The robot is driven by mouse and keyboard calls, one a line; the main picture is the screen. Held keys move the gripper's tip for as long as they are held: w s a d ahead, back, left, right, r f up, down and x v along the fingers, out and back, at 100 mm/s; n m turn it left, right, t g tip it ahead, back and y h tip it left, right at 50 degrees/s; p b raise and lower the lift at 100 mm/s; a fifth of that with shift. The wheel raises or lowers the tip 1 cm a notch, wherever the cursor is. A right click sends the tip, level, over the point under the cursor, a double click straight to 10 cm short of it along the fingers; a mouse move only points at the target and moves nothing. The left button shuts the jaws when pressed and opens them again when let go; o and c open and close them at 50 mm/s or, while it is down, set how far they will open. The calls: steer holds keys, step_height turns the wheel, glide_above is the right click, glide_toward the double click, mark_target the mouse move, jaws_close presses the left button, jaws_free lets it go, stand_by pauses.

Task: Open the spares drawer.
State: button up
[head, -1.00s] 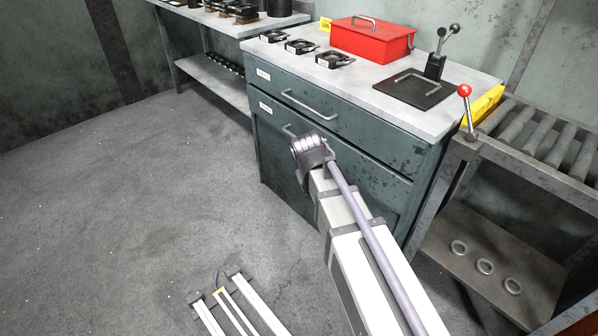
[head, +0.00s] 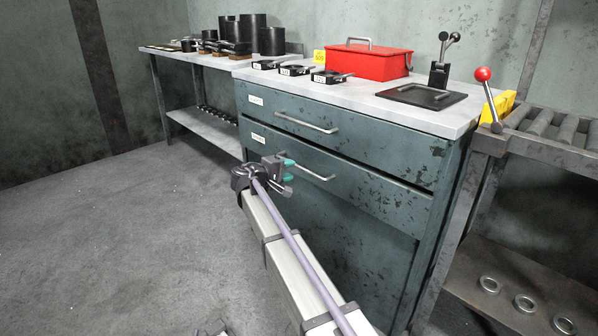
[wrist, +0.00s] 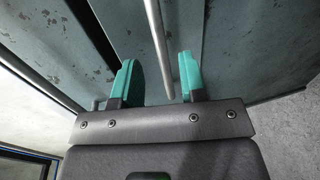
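A grey-green cabinet has an upper drawer (head: 345,135) and a lower drawer (head: 375,192), each with a bar handle and a small white label too small to read, so I cannot tell which is the spares drawer. Both look shut. My gripper (head: 288,171) is at the left part of the lower drawer's handle (head: 318,178). In the wrist view my gripper (wrist: 158,78) is open, and a handle bar (wrist: 158,45) shows between its two teal fingers, nearer the right one. I see a gap on both sides of the bar.
The cabinet top (head: 440,122) carries a red toolbox (head: 366,63), several small black parts and a black plate with a lever (head: 438,72). A red-knobbed lever (head: 488,95) and a roller conveyor (head: 560,130) stand at right. The floor (head: 130,220) at left is clear.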

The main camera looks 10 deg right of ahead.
mark_target(298, 168)
steer(key=x, duration=0.5)
steer(key=shift+w+d+b, duration=0.2)
steer(key=shift+d+b, duration=0.1)
steer(key=shift+b, duration=0.1)
steer(key=shift+c, duration=0.2)
jaws_close()
